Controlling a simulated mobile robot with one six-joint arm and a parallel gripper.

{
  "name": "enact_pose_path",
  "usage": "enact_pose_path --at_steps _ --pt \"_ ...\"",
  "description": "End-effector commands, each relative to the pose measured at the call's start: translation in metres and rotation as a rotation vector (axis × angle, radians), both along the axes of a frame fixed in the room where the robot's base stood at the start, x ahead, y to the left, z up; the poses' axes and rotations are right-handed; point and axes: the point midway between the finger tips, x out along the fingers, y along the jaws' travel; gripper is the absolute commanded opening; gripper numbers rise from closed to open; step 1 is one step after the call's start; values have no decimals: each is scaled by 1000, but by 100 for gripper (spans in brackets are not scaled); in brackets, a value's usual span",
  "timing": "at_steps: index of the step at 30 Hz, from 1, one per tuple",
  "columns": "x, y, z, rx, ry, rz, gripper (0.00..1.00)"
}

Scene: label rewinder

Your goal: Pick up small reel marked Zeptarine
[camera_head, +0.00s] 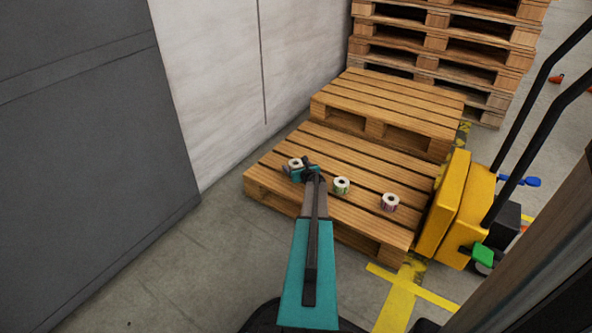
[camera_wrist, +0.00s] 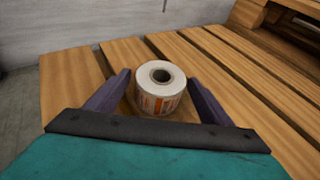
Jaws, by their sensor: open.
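A small white label reel (camera_wrist: 161,92) with an orange-red printed side stands upright between the open fingers of my gripper (camera_wrist: 160,78) in the wrist view. No finger clearly touches it, and its name is too small to read. In the head view this leftmost reel (camera_head: 294,163) is partly hidden by my gripper (camera_head: 299,171). A second reel with a greenish side (camera_head: 342,186) stands to the right of my gripper. A third reel with a purple side (camera_head: 390,203) stands farther right. I cannot tell which one is marked Zeptarine.
The reels stand on a slatted wooden pallet (camera_head: 330,147). Another pallet (camera_head: 395,100) and a tall pallet stack (camera_head: 440,45) are behind it. A yellow machine with black handles (camera_head: 449,215) stands close at the right. A pale wall (camera_head: 215,80) is at the left.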

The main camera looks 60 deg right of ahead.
Motion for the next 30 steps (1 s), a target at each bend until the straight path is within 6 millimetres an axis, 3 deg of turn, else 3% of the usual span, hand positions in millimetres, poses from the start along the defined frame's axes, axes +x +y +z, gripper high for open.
enact_pose_path --at_steps 20,28,30 --pt "4 -3 -2 0 0 0 74" --pt "4 -3 -2 0 0 0 30" --pt "4 -3 -1 -1 -1 0 27"
